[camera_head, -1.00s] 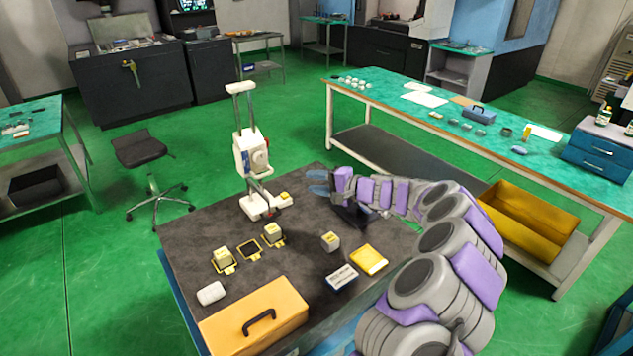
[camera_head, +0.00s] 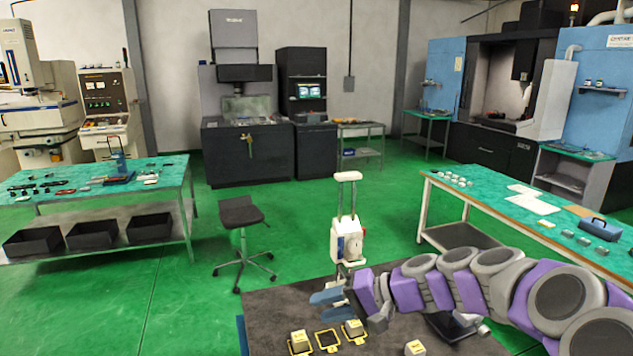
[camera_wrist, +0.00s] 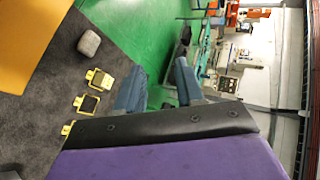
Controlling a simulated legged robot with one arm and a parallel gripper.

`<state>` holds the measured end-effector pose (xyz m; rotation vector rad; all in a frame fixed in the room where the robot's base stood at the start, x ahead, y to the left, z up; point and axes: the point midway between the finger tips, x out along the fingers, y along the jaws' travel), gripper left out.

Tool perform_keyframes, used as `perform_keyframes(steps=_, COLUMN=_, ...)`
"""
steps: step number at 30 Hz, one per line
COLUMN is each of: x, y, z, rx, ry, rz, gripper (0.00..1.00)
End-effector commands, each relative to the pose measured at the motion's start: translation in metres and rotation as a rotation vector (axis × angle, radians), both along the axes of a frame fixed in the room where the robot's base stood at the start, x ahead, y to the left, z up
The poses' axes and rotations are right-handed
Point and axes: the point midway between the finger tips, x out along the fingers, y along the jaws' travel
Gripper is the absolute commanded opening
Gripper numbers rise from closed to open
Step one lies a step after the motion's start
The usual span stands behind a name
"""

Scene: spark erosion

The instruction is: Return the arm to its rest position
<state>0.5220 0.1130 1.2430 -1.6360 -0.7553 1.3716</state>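My arm, grey and purple, reaches in from the right in the head view. My gripper (camera_head: 328,297) is held above the dark table (camera_head: 275,308), pointing left. Its two blue-grey fingers are spread apart with nothing between them; in the wrist view the gripper (camera_wrist: 160,88) shows the same gap, with green floor behind it. A white upright device (camera_head: 347,240) stands just behind my gripper; I cannot tell how much room lies between them.
Small yellow-and-grey blocks (camera_head: 299,340) and an empty yellow-edged frame (camera_head: 327,339) lie on the dark table below my gripper. An orange case (camera_wrist: 28,35) sits at its edge. A stool (camera_head: 241,215) stands behind on open green floor. A long green-topped bench (camera_head: 470,205) stands right.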

Motion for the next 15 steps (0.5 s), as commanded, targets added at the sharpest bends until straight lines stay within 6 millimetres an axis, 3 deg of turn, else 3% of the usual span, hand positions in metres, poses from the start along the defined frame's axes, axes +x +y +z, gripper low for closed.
perform_keyframes(steps=1, x=-0.027, y=0.012, z=0.002, rx=-0.054, ry=0.001, rz=0.055, gripper=0.37)
perform_keyframes(steps=3, x=-0.061, y=0.021, z=-0.002, rx=-0.136, ry=0.015, rz=0.120, gripper=0.37)
perform_keyframes(steps=7, x=-0.124, y=0.026, z=-0.014, rx=-0.299, ry=0.044, rz=0.219, gripper=0.37)
perform_keyframes(steps=11, x=-0.181, y=0.013, z=-0.032, rx=-0.473, ry=0.081, rz=0.283, gripper=0.37)
perform_keyframes(steps=15, x=-0.238, y=-0.015, z=-0.053, rx=-0.667, ry=0.135, rz=0.319, gripper=0.37)
